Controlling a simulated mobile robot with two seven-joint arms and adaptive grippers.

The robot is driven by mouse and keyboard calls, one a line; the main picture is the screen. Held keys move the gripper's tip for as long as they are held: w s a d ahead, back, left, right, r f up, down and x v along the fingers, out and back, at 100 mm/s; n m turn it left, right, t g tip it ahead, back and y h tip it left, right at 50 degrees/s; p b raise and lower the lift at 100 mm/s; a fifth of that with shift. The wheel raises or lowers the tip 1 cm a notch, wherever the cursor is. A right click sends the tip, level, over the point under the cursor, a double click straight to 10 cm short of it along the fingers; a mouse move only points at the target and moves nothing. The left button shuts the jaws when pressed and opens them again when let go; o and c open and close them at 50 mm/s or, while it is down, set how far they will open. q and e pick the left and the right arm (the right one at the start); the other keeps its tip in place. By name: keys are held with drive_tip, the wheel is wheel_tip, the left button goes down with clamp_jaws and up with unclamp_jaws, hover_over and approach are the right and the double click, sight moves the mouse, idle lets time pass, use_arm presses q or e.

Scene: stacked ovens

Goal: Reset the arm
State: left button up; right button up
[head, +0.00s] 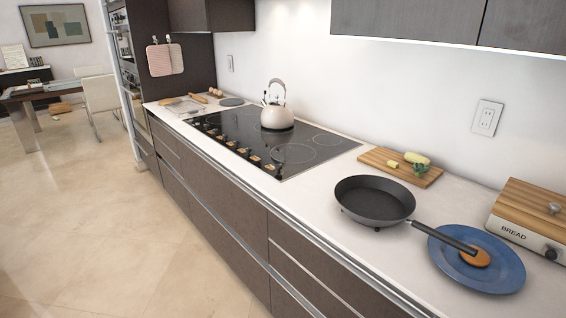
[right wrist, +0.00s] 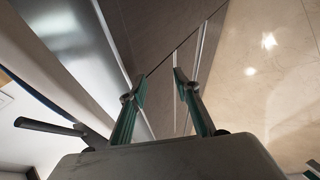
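My right gripper (right wrist: 164,88) shows in the right wrist view with its two fingers apart and nothing between them. Its fingertips stand in front of the dark cabinet fronts (right wrist: 160,32), with the pale floor (right wrist: 262,60) to the right in that picture. I cannot tell that it touches anything. Neither of my arms or grippers shows in the head view.
The white counter (head: 335,205) holds a black pan (head: 374,200), a blue plate (head: 510,275), a bread box (head: 535,215), a cutting board (head: 375,160) with food, and a kettle (head: 277,116) on the black cooktop (head: 235,135).

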drive_tip(key=s+d+f+m+g+h, duration=0.1)
drive_tip(key=s+d+f+m+h, duration=0.1)
drive_tip(key=s+d+m, duration=0.3)
drive_tip(key=a+f+m+t+y, duration=0.1)
drive_tip(key=a+f+t+y, duration=0.2)
drive_tip(key=a+f+y, duration=0.4)
drive_tip(key=a+f, duration=0.6)
drive_tip(key=a, duration=0.3)
drive_tip(key=shift+w+f+t+y, duration=0.3)
drive_tip(key=shift+w+f, duration=0.05)
drive_tip(key=shift+w, duration=0.05)
